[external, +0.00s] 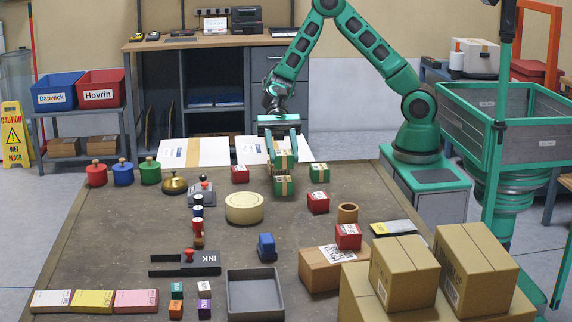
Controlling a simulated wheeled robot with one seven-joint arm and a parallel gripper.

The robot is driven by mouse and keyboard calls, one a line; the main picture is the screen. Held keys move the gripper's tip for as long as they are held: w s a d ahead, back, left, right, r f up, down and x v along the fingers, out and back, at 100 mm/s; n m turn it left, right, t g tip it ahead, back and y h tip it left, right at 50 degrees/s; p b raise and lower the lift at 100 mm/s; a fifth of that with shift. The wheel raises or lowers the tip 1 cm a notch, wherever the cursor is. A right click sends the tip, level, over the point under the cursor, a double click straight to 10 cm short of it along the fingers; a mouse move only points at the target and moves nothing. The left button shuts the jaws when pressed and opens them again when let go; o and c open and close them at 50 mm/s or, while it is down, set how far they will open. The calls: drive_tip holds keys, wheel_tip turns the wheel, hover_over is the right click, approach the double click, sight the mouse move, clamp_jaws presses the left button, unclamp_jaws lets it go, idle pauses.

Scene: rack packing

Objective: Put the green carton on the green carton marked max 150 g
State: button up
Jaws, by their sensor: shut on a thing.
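My gripper (284,150) points down near the back middle of the table and is shut on a green carton (284,161) with a tan tape band. The held carton appears level. Directly below it in the picture is a second green carton (284,187), also with a tan band. I cannot tell whether the two touch or a small gap is between them. A third green carton (319,173) stands on the table to the right. The markings on the green cartons are too small to read, so I cannot tell which is marked max 150 g.
Red cartons stand close by at left (240,174) and right (318,202). A round cream tub (244,208) is in front to the left. White panels (194,152) lie at the table's back edge. Large cardboard boxes (404,272) fill the front right corner. A grey tray (233,307) is in front.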

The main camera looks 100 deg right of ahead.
sight(283, 166)
drive_tip(key=shift+f, duration=2)
drive_tip(key=o, duration=1.2)
drive_tip(key=shift+f, duration=0.1)
drive_tip(key=v, duration=1.2)
